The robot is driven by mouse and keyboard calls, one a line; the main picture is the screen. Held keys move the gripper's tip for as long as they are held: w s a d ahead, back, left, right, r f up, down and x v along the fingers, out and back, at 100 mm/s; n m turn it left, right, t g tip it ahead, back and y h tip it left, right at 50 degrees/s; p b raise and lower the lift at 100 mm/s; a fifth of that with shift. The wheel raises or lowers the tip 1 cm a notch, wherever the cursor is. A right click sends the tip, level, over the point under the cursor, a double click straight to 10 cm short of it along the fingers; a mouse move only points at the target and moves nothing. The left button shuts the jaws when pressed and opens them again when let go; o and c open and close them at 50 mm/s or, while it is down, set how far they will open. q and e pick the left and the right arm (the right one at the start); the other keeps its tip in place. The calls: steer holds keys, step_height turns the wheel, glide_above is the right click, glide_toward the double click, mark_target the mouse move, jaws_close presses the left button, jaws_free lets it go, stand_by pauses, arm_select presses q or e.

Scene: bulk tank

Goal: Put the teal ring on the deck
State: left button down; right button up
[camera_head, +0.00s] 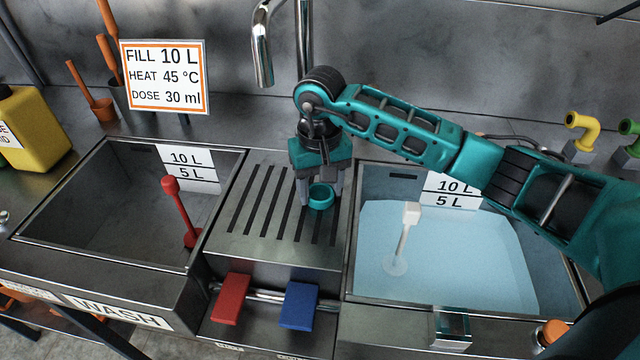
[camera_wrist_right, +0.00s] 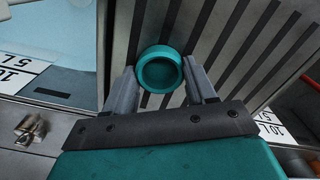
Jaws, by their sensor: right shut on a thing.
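The teal ring (camera_head: 321,203) is held between the fingers of my right gripper (camera_head: 320,190), over the slatted metal deck (camera_head: 262,235) between the two basins. The wrist view shows the ring (camera_wrist_right: 160,53) gripped at its sides by the two grey fingertips (camera_wrist_right: 163,82), with the deck's dark slots behind it. The ring is low over the right part of the deck; I cannot tell whether its underside touches the metal. My left gripper is not in view.
The left basin (camera_head: 70,200) is empty but for a red plug on a stem (camera_head: 180,215). The right basin holds water (camera_head: 460,260) and a white stem (camera_head: 407,230). The tap (camera_head: 262,50) rises behind the deck.

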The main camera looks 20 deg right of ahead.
mark_target(320, 193)
steer(key=shift+f, duration=0.2)
steer(key=o, duration=1)
steer(key=shift+r, duration=0.15)
step_height(320, 193, up, 12)
steer(key=shift+r, duration=0.1)
steer(key=shift+s, duration=0.1)
